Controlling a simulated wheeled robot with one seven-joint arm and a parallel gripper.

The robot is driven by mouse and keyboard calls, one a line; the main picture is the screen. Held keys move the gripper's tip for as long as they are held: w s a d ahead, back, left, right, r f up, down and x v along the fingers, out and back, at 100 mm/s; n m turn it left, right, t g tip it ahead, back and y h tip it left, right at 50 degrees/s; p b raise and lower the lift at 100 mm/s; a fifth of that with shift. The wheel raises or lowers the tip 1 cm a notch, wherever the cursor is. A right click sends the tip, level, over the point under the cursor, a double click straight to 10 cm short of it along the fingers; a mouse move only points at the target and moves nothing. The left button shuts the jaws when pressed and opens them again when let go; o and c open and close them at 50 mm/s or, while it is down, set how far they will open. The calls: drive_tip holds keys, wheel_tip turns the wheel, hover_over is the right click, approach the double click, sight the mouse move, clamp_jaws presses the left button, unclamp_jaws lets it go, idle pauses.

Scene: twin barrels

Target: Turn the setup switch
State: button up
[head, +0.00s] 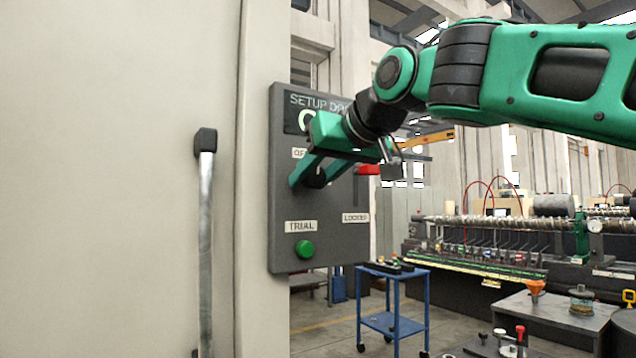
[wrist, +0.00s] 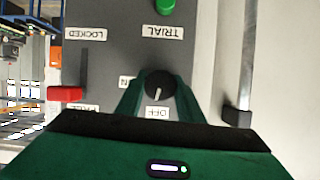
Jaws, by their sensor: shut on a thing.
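The setup switch is a round black knob (head: 316,180) on the grey control panel (head: 325,240); it also shows in the wrist view (wrist: 160,84), which is upside down. Its white pointer mark faces the OFF label (wrist: 157,112). An ON label (wrist: 125,82) is partly covered by a finger. My green gripper (head: 306,179) is shut on the knob, one finger on each side. In the head view the gripper hides part of the panel's display and labels.
The panel also has a green button (head: 305,249) under the TRIAL label and a red lever (head: 367,170) at the slot end away from LOCKED. A vertical metal handle (head: 206,240) stands to the left. A blue cart (head: 392,322) and machinery stand behind.

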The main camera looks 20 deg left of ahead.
drive_tip(key=m+y, duration=0.1)
drive_tip(key=m+g, duration=0.1)
drive_tip(key=m, duration=0.1)
drive_tip(key=m+g+y, duration=0.1)
drive_tip(key=m, duration=0.1)
drive_tip(key=shift+w+d+r+y, duration=0.1)
drive_tip(key=shift+w+d+y, duration=0.05)
drive_tip(key=shift+w+y, duration=0.15)
drive_tip(key=m+g+y, duration=0.1)
drive_tip(key=m+y, duration=0.1)
drive_tip(key=m, duration=0.1)
drive_tip(key=shift+w+m+y, duration=0.1)
drive_tip(key=shift+m+y, duration=0.5)
drive_tip(key=shift+m, duration=1.1)
drive_tip(key=shift+f, duration=0.2)
drive_tip(key=o, duration=1)
drive_tip(key=shift+o, duration=0.2)
drive_tip(key=shift+d, duration=0.1)
drive_tip(key=f+v, duration=0.1)
drive_tip(key=v, duration=0.9)
drive_tip(key=shift+d+r, duration=0.3)
drive_tip(key=shift+r, duration=0.1)
